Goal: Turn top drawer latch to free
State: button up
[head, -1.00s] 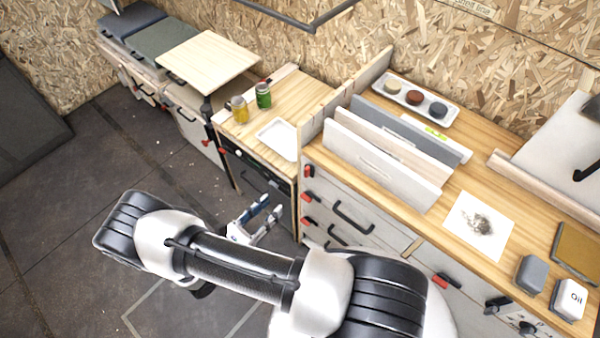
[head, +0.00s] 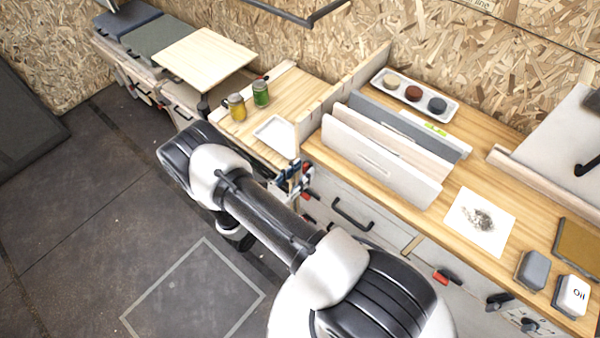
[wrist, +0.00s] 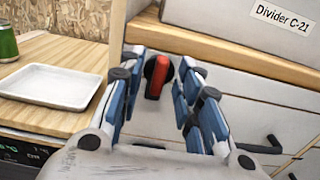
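The top drawer latch (wrist: 157,76) is a red lever on a round black base, at the upper left of the white drawer front. In the wrist view its lever stands near upright, tilted slightly. My gripper (wrist: 160,88) is open, with its blue-padded fingers on either side of the latch in that view; I see no clear contact. In the head view my gripper (head: 289,178) is at the left end of the drawer front, and the top latch is hard to make out beside it. The top drawer (head: 350,205) has a black bar handle and looks closed.
A wooden worktop with a white tray (wrist: 52,86) and jars (head: 261,93) lies to the left. A divider panel (head: 378,165) labelled Divider C-21 stands above the drawers. Further red-and-black latches (head: 447,278) sit lower on the fronts. Floor in front is clear.

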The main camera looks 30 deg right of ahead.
jog(key=shift+c, duration=0.3)
grip_shut()
jog(key=shift+n, duration=0.4)
jog(key=n+b, duration=0.1)
jog(key=n, duration=0.3)
jog(key=shift+w+f, duration=0.1)
jog(key=n, duration=0.6)
jog(key=n+b, duration=0.1)
jog(key=n, duration=0.6)
jog(key=shift+w+a+f, duration=0.1)
jog(key=shift+f, duration=0.05)
dwell(0.5)
